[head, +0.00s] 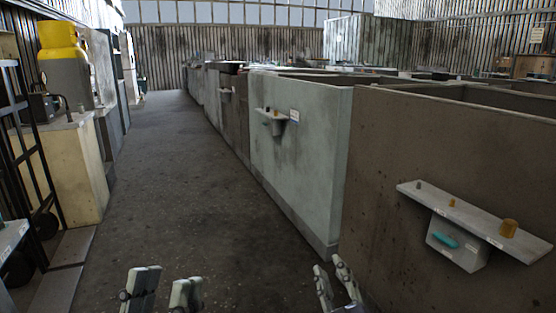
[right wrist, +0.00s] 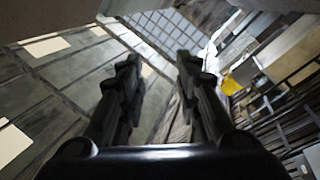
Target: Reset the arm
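My left gripper (head: 167,281) shows at the bottom edge of the head view, left of the middle. Its two fingers are apart, with only the dark floor behind the gap. My right gripper (head: 330,270) is at the bottom edge, right of the middle, in front of the lower edge of the nearest housings. In the right wrist view its two dark fingers (right wrist: 158,75) stand apart with nothing between them. Both grippers look empty. Most of both arms is out of view.
A row of large housings runs along the right: a brown one (head: 390,190) nearest, with a shelf (head: 475,220) sticking out, then a pale one (head: 300,140). A cream cabinet (head: 80,170), a black cart (head: 25,150) and a yellow cylinder (head: 62,45) stand left. The floor aisle (head: 170,170) is clear.

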